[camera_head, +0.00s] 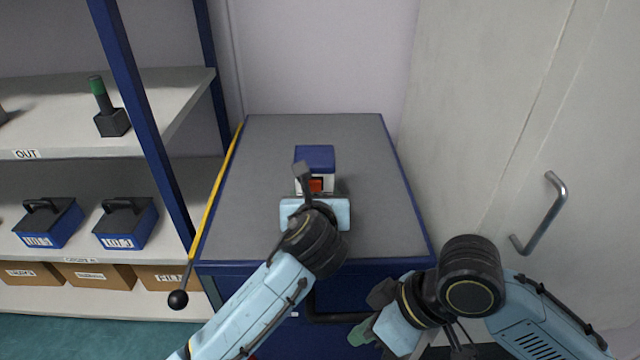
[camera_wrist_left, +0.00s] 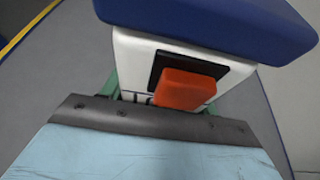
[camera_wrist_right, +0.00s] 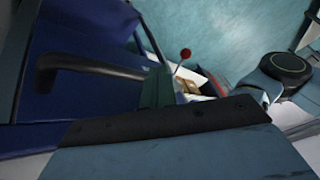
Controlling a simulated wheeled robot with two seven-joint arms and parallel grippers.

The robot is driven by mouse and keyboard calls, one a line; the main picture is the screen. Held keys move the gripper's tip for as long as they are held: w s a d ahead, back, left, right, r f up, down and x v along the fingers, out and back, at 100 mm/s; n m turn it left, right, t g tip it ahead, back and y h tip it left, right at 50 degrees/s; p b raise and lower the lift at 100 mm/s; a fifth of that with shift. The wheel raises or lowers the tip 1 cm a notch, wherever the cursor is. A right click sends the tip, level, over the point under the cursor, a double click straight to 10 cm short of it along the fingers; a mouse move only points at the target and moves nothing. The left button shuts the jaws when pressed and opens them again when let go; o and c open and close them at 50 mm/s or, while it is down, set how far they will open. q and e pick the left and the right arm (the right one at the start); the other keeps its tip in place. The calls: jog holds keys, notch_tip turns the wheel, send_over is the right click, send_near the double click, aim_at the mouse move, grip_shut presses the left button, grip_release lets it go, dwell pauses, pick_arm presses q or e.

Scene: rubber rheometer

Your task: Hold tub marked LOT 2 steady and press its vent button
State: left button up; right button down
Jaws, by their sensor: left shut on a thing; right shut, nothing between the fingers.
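A white tub with a blue lid (camera_head: 315,157) stands on the grey cabinet top. Its orange-red vent button (camera_head: 316,185) faces me, and the button shows larger in the left wrist view (camera_wrist_left: 188,90). No LOT 2 mark is readable; the lower front of the tub is hidden. My left gripper (camera_head: 315,200) is at the tub's near side, shut on it, with green fingers at its two sides below the button in the left wrist view.
The grey cabinet top (camera_head: 265,200) is otherwise clear. A yellow bar with a black knob (camera_head: 178,299) runs along its left edge. Shelves at left hold blue boxes (camera_head: 125,223) and brown bins (camera_head: 100,276). A pale door with a metal handle (camera_head: 545,215) stands at right.

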jog(key=w+r+m+t, duration=0.1)
jog(key=w+r+t, duration=0.2)
jog(key=w+r, duration=0.6)
jog(key=n+t+h, duration=0.2)
jog(key=n, duration=0.5)
send_near(320, 185)
jog(key=s+r, duration=0.2)
jog(key=shift+s, duration=0.3)
jog(key=x, duration=1)
jog(key=shift+w, duration=0.1)
